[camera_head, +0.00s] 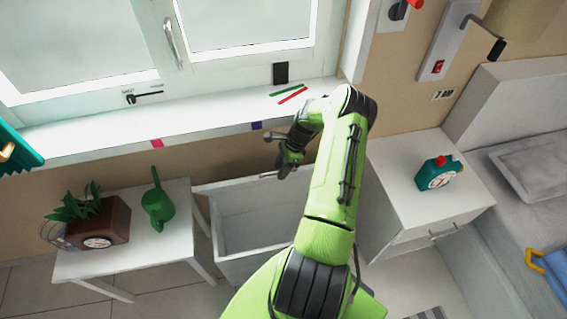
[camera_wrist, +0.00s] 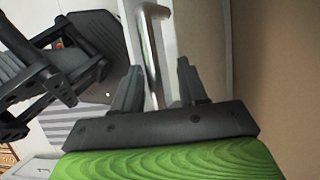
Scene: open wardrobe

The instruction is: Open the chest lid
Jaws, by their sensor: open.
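The white chest (camera_head: 232,262) stands on the floor below the window sill, and I see into its open inside. Its lid (camera_head: 240,186) appears raised upright at the back, against the wall side. A small handle (camera_head: 267,175) shows at the lid's upper edge. My gripper (camera_head: 287,168) is just beside that handle, partly hidden by my own arm. In the wrist view my gripper (camera_wrist: 158,68) is open, with a pale bar handle (camera_wrist: 154,40) running between and beyond the fingers. I cannot tell whether a finger touches it.
A white table (camera_head: 125,262) with a plant box (camera_head: 100,222) and green watering can (camera_head: 157,204) stands left. A white nightstand (camera_head: 405,205) with a teal canister (camera_head: 438,173) stands right. The window sill (camera_head: 200,118) juts out above, holding red and green pens (camera_head: 290,93).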

